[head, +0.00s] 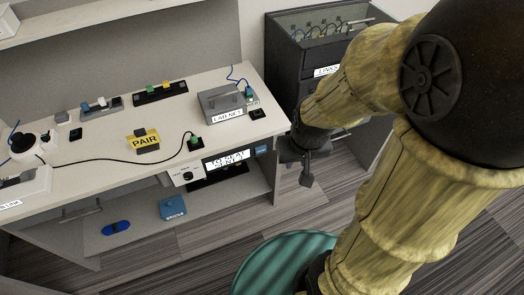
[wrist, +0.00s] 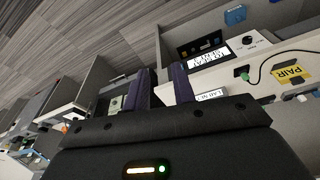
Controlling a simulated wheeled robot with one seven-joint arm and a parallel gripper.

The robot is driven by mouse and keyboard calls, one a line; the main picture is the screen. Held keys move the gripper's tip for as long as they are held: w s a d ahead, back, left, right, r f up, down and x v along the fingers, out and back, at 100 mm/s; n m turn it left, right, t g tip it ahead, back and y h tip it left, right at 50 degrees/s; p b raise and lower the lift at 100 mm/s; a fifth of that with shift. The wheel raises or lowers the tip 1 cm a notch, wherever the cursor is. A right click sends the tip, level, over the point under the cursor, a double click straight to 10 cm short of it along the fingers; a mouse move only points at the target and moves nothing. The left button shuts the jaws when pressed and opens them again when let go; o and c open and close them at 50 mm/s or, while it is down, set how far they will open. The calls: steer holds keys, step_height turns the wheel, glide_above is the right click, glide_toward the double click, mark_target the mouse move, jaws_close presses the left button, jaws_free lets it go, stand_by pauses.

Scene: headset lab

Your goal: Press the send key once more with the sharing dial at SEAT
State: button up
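A white panel with a dark round knob (head: 187,176) is on the front of the bench; the knob also shows in the wrist view (wrist: 250,40). It may be the sharing dial, but its setting is too small to read. I cannot single out the send key. A dark recess beside the panel carries a white label (head: 227,160), and small keys or lights show dimly in it in the wrist view (wrist: 207,44). My gripper (wrist: 164,82) has its two dark fingers apart with nothing between them. In the head view it hangs right of the bench end (head: 306,170), clear of the panel.
The bench top (head: 110,120) holds a yellow PAIR sign (head: 145,140), a grey LAB NET box (head: 222,103), a small black block (head: 257,113) and a green plug (head: 195,141) with a black cable. A dark cabinet (head: 290,60) stands behind. A teal round object (head: 275,262) is in front.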

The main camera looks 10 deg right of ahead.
jaws_close()
stand_by(1.4)
